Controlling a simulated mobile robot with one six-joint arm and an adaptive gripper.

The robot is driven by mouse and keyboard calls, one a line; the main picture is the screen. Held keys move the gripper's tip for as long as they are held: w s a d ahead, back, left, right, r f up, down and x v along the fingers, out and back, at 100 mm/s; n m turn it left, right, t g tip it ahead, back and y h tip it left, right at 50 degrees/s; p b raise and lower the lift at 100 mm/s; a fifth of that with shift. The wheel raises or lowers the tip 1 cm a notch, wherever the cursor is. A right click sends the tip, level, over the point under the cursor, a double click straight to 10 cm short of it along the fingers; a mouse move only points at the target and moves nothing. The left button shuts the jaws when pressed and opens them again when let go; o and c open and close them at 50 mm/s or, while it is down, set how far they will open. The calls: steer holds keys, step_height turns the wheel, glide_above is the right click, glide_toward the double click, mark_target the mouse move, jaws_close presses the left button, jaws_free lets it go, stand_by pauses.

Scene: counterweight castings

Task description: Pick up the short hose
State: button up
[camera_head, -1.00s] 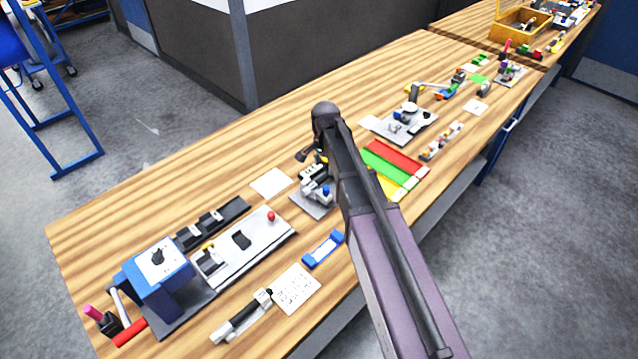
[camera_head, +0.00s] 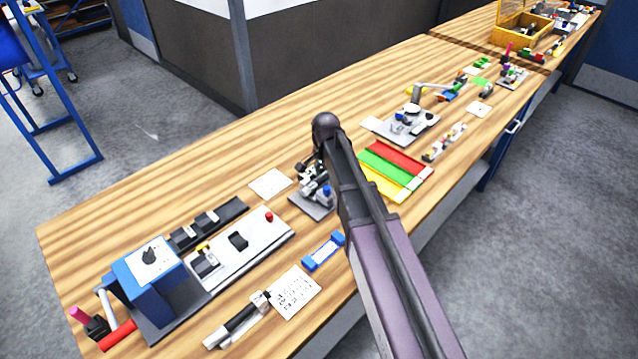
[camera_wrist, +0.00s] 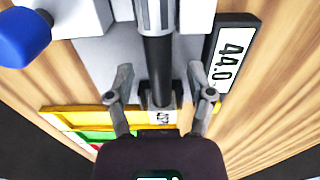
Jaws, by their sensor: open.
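A short black tube, which looks like the short hose (camera_wrist: 158,68), stands out in the middle of the wrist view. It has a pale ribbed collar at its upper end and a light fitting with a small printed label at its lower end. My gripper (camera_wrist: 159,76) is open, with one finger on each side of the tube and a visible gap on both sides. In the head view my arm largely hides the gripper and the tube, near the grey fixture (camera_head: 312,205) with a blue knob.
A black display reading 44.0 (camera_wrist: 232,60) lies right of the tube. A blue knob (camera_wrist: 24,36) is at upper left. Yellow, green and red strips (camera_head: 397,163) lie beside the fixture. Bare wood lies behind.

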mark_target(325, 176)
jaws_close()
stand_by(0.3)
steer(key=shift+r, duration=0.1)
step_height(325, 176, up, 10)
steer(key=p, duration=1)
steer(key=shift+f, duration=0.2)
stand_by(0.8)
